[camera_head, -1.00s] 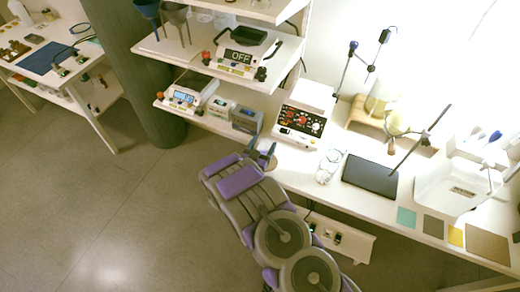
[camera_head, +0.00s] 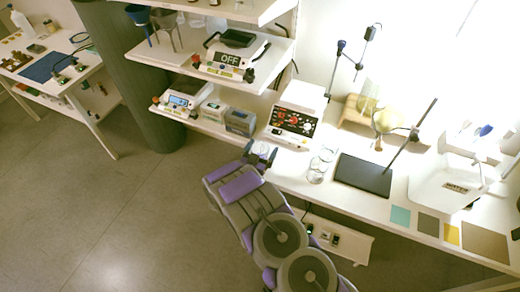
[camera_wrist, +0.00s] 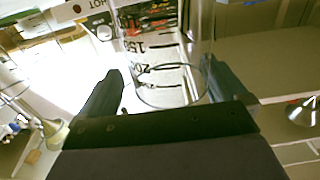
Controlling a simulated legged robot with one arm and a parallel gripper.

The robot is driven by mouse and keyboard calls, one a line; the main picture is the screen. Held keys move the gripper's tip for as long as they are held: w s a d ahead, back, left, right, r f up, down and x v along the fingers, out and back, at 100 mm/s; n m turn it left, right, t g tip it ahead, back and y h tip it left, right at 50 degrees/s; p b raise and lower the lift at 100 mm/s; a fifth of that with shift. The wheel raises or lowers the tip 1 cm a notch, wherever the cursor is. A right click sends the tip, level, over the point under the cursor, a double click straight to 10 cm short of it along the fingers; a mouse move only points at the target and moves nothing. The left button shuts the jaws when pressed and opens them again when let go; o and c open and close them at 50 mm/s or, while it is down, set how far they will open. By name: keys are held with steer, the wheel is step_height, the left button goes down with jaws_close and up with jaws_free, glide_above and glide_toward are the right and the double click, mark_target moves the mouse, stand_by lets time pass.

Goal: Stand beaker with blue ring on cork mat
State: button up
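A clear glass beaker (camera_wrist: 172,92) with dark volume marks is between the two fingers of my gripper (camera_wrist: 165,85) in the wrist view. The right finger is close to its wall and a narrow gap shows at the left finger, so the fingers look apart. No blue ring can be made out on it. In the head view my gripper (camera_head: 260,153) is over the bench's front left end, around a small glassy shape. A brown square mat (camera_head: 484,241), cork-like in colour, lies at the bench's front right.
More clear glassware (camera_head: 320,165) stands right of the gripper, before a dark plate (camera_head: 363,176) with a stand rod. Teal (camera_head: 400,216), grey (camera_head: 428,224) and yellow (camera_head: 451,233) squares lie beside the brown mat. A control box (camera_head: 294,121) stands behind the gripper.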

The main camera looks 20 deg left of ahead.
steer(key=shift+d, duration=0.1)
steer(key=a, duration=0.1)
steer(key=s+a, duration=0.1)
steer(key=a, duration=0.1)
steer(key=shift+s+f, duration=0.3)
steer(key=shift+f, duration=0.05)
steer(key=s+p, duration=0.2)
steer(key=s, duration=0.9)
steer(key=w+r+m+g+y, duration=0.1)
steer(key=w+r+g+y, duration=0.1)
steer(key=w+r+g, duration=0.55)
steer(key=s+d+r+g+y, duration=0.2)
steer(key=d+r+g+y, duration=0.15)
steer(key=d+r, duration=0.75)
steer(key=s+d+r+g+h, duration=0.1)
steer(key=s+d+r+g, duration=0.2)
steer(key=s+d, duration=0.6)
steer(key=s+d+r+n+g+h, duration=0.1)
steer(key=s+d+r, duration=0.5)
steer(key=s, duration=0.9)
steer(key=s+d+r+g+h, duration=0.2)
steer(key=s+d+r+g, duration=0.2)
steer(key=s+d, duration=0.7)
steer(key=shift+s+d+r+n+g, duration=0.4)
steer(key=shift+s+r, duration=0.15)
steer(key=shift+r, duration=0.15)
